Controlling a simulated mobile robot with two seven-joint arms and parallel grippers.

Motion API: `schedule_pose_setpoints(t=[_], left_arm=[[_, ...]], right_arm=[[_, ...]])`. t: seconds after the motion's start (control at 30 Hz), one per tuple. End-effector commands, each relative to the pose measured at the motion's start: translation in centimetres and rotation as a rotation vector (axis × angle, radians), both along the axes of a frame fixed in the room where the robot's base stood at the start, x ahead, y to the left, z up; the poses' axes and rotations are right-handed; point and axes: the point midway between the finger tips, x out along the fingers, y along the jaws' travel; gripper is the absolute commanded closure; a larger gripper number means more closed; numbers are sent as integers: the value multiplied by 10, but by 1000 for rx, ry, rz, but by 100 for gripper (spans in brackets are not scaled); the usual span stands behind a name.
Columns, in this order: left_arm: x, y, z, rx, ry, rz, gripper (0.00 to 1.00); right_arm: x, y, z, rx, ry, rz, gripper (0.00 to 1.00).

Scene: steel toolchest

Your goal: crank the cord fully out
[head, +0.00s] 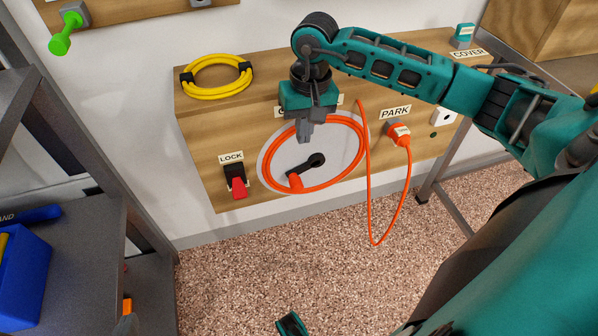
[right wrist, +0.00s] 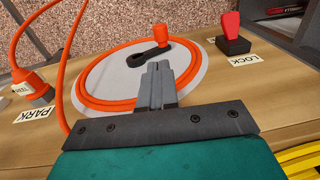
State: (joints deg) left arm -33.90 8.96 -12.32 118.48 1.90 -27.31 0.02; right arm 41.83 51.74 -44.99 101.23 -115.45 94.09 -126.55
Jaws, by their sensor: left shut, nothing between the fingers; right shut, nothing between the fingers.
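The cord reel (head: 333,150) is a pale disc on a wooden panel, with several turns of orange cord (head: 352,176) around it. Its black crank arm (head: 305,166) ends in an orange knob (head: 295,182) at lower left; the knob also shows in the right wrist view (right wrist: 177,48). The cord hangs in a loop to an orange plug (head: 398,135) at the PARK socket. A red lever (head: 238,187) points down under the LOCK label. My right gripper (head: 305,138) is shut and empty in front of the reel's upper part, apart from the knob. My left gripper is not recognisable in view.
A yellow cable coil (head: 217,93) lies on the panel's top ledge. A teal part (head: 463,36) sits by the COVER label. A green-knobbed lever (head: 62,40) is at upper left. Grey metal shelving (head: 88,215) stands left. The speckled floor before the panel is clear.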

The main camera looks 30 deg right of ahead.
Motion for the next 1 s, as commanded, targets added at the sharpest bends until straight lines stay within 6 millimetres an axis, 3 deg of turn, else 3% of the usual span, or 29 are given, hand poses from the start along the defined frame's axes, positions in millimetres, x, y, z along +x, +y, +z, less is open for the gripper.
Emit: schedule_pose_setpoints(t=[0.17, 0.7, 1.0], left_arm=[[0, 0, -4, 0, 0, 0, 100], [0, -4, -26, -12, 7, 4, 100], [2, -7, -22, -19, 3, 0, 100]], right_arm=[[-1, 0, -14, -1, 2, 14, 100], [5, 7, -120, 0, 2, 10, 100], [6, 7, -139, -1, 1, 11, 100]])
